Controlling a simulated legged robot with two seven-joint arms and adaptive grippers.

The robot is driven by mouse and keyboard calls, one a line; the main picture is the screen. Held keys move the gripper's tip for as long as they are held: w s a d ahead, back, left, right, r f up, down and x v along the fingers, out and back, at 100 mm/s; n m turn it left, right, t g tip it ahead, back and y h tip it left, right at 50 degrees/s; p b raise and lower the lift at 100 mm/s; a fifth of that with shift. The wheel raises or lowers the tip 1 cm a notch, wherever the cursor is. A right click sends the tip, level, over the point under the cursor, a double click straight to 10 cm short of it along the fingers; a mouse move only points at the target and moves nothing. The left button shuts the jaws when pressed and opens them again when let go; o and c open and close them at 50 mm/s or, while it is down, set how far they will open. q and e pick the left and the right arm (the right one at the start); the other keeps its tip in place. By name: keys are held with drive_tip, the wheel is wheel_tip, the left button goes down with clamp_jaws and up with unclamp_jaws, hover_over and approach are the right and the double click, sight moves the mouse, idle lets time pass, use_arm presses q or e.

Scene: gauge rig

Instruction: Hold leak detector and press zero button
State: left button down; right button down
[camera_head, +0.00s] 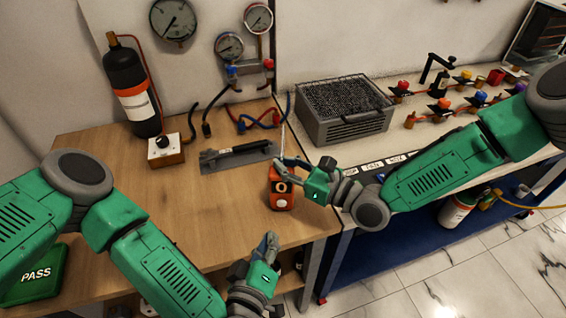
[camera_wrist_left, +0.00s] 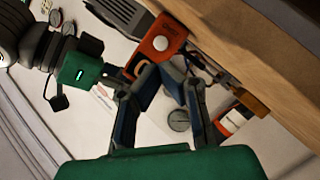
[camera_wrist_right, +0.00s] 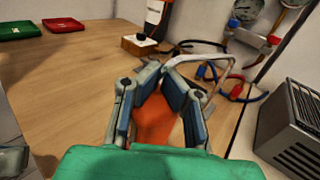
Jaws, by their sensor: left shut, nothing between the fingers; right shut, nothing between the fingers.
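The leak detector (camera_head: 282,190) is an orange box with a dark ring and a round white button on its front. It stands on the wooden bench near its front right edge. My right gripper (camera_head: 284,163) is shut just above and beside it; in the right wrist view the orange body (camera_wrist_right: 155,120) shows behind the fingers. My left gripper (camera_head: 268,243) is shut and empty in front of the bench edge, below and apart from the detector. In the left wrist view the white button (camera_wrist_left: 161,43) lies just beyond the left fingertips.
A dark flat tool (camera_head: 238,155) lies behind the detector. A black cylinder (camera_head: 130,90) and a box with a black knob (camera_head: 165,150) stand further back. A grey mesh-topped unit (camera_head: 345,110) is at right. A green PASS tray (camera_head: 35,275) is at left. The middle bench is clear.

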sight(282, 203)
drive_tip(key=shift+a, duration=0.1)
drive_tip(key=shift+d, duration=0.2)
use_arm(q)
drive_tip(key=d+m+g, duration=0.1)
drive_tip(key=m+g, duration=0.1)
drive_tip(key=m, duration=0.2)
drive_tip(key=s+f+m+g+h, duration=0.1)
drive_tip(key=m, duration=0.3)
drive_tip(key=s+d+f+m+g, duration=0.1)
drive_tip(key=m+g, duration=0.1)
drive_tip(key=m, duration=0.3)
drive_tip(key=shift+d+g+h, duration=0.3)
drive_tip(key=shift+h, duration=0.1)
use_arm(e)
drive_tip(key=shift+a, duration=0.1)
use_arm(q)
drive_tip(key=shift+w+a, duration=0.1)
drive_tip(key=shift+w, duration=0.05)
drive_tip(key=shift+w, duration=4.35)
drive_tip(key=shift+w, duration=0.1)
